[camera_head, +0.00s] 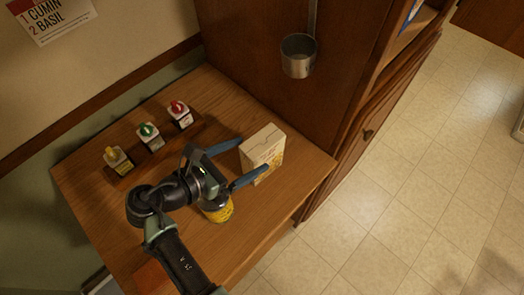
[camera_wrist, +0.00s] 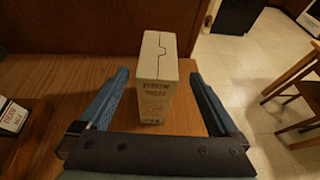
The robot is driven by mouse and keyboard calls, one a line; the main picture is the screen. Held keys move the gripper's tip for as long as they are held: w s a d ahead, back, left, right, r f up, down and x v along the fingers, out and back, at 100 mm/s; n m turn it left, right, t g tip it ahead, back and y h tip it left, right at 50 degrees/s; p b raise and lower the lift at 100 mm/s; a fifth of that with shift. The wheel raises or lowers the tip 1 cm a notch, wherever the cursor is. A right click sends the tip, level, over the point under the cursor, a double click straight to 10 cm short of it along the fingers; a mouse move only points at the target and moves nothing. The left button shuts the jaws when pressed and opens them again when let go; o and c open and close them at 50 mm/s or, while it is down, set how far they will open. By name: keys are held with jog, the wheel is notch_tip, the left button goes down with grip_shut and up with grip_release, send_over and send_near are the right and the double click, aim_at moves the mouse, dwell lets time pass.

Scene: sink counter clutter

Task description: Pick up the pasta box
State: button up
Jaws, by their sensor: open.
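The pasta box (camera_head: 262,152) is a cream-coloured carton standing upright on the wooden counter, near its right end by the brown cabinet. In the wrist view the pasta box (camera_wrist: 157,85) stands between my two blue fingers, with printed lettering on the face toward me. My gripper (camera_head: 252,160) is open, its fingers reaching to either side of the box. In the wrist view my gripper (camera_wrist: 157,75) shows a gap between each finger and the box. The lower part of the box is partly hidden by a finger in the head view.
A yellow can (camera_head: 218,212) stands under my wrist. Spice jars with a yellow (camera_head: 117,160), a green (camera_head: 150,136) and a red top (camera_head: 180,114) sit on a rack at the left. A metal cup (camera_head: 298,56) hangs on the cabinet (camera_head: 262,65). The counter's right edge is close to the box.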

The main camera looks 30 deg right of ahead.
aim_at(264, 144)
jog(key=shift+w+d+f, duration=0.2)
jog(key=shift+w+d, duration=0.05)
jog(key=shift+d, duration=0.15)
jog(key=shift+p+x, duration=0.7)
jog(key=shift+x, duration=2.05)
jog(key=shift+w+r, duration=0.1)
jog(key=shift+r, duration=0.15)
grip_shut()
